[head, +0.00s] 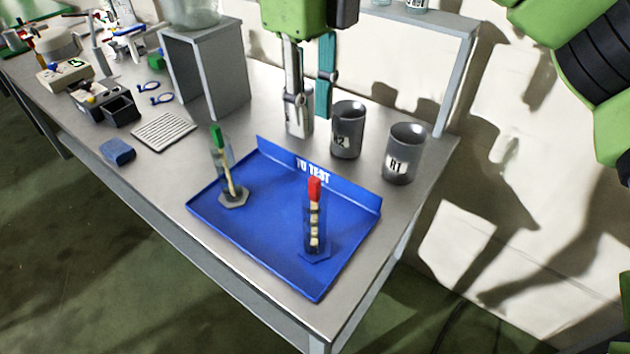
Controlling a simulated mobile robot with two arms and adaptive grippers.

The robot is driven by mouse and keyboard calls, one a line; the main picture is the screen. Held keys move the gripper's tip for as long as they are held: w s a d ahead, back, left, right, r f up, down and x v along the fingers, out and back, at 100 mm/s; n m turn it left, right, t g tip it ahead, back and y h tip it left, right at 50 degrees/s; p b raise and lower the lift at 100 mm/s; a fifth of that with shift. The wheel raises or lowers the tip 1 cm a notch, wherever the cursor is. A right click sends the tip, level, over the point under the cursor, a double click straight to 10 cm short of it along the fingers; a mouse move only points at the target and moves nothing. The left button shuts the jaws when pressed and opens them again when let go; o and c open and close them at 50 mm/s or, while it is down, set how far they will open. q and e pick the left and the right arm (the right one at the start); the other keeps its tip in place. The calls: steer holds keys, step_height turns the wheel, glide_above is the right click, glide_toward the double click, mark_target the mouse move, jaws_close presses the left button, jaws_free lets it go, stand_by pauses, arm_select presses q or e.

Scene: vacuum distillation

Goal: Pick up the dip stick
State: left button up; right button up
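Two clear cylinders stand on the blue tray (262,238) in the head view. One holds a pale stick (230,180) leaning under a green top (216,137). The other holds a stick with pale segments (314,230) under a red top (315,188). I cannot tell which is the dip stick. My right gripper (308,105) points down from the top middle, behind the tray and away from both cylinders. Its grey and teal fingers are apart, and I see nothing between them. My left gripper is not in view.
A dark can (348,135) and a grey can marked R1 (404,165) stand behind the tray at right. A blue block (118,151) lies near the front edge.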

glide_above(315, 179)
step_height(315, 179, down, 7)
steer(key=shift+a+r+p, duration=0.1)
steer(key=shift+a+p, duration=0.05)
steer(key=shift+p, duration=0.2)
steer(key=shift+f, duration=0.4)
step_height(315, 179, down, 2)
steer(key=shift+f+p, duration=0.2)
steer(key=shift+p, duration=0.5)
step_height(315, 179, down, 2)
steer(key=shift+f, duration=0.45)
steer(key=shift+c, duration=1.2)
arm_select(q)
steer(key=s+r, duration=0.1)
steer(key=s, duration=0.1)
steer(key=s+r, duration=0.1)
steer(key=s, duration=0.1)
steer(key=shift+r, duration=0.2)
arm_select(e)
jaws_close()
